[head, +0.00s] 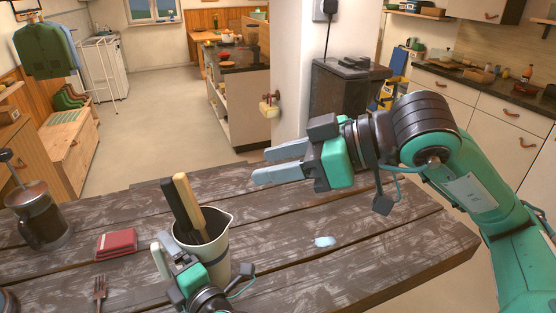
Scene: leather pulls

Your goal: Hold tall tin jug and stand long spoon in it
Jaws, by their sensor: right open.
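The tall jug (219,260), cream with a dark band and a pouring lip, stands upright on the wooden table. Two long handles stick up from its mouth and lean left: a dark one (181,205) and a pale wooden one (188,195). Their lower ends are hidden in the jug, so I cannot tell which is the long spoon. My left gripper (164,250) is at the jug's near left side; I cannot tell whether its fingers are closed on it. My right gripper (279,163) is open and empty, above the table's far edge, right of the handles.
A French press (40,215) stands at the far left. A folded red cloth (116,243) and a fork (100,291) lie left of the jug. A small pale blue item (324,241) lies to its right. The table (390,240) is clear at the right.

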